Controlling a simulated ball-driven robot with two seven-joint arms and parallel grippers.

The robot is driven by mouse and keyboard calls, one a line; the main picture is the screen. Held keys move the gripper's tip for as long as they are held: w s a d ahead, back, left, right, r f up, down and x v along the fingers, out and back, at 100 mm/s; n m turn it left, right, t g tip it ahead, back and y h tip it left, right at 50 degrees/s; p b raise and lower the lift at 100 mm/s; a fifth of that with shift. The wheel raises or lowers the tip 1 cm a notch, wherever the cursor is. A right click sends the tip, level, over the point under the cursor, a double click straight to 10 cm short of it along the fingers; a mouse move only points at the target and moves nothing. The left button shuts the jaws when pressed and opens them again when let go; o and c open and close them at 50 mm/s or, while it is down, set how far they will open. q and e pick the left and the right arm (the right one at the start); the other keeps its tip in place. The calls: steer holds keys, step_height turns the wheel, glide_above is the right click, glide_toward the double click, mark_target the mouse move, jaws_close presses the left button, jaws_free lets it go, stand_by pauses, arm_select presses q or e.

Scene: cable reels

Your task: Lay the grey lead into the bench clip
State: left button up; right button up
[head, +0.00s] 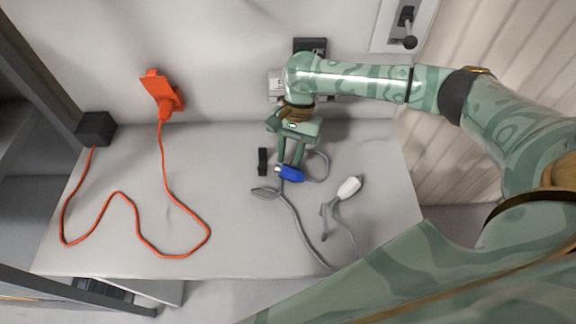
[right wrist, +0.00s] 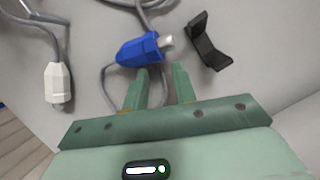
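A grey lead (head: 291,214) lies in loose curves on the bench, and its loop runs to a blue connector (head: 291,173) with a metal tip. The blue connector also shows in the right wrist view (right wrist: 138,50). The bench clip, a small black bracket (head: 262,162), stands just left of it in the head view; it also shows in the right wrist view (right wrist: 205,42). My right gripper (head: 290,161) points down at the blue connector, its fingers parted. In the right wrist view (right wrist: 163,75) the gap between the fingertips looks empty. My left gripper is not in view.
A white connector (head: 349,187) on another grey cable lies to the right. An orange cable (head: 137,232) with an orange plug (head: 162,93) and a black box (head: 96,128) fill the left of the bench (head: 230,240). Wall sockets are behind my right arm.

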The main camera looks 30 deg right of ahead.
steer(key=shift+s+a+f, duration=0.1)
steer(key=shift+f, duration=0.1)
steer(key=shift+f+p, duration=0.15)
steer(key=shift+p, duration=0.15)
steer(key=shift+f, duration=0.15)
jaws_close()
step_height(320, 180, up, 6)
steer(key=p, duration=0.9)
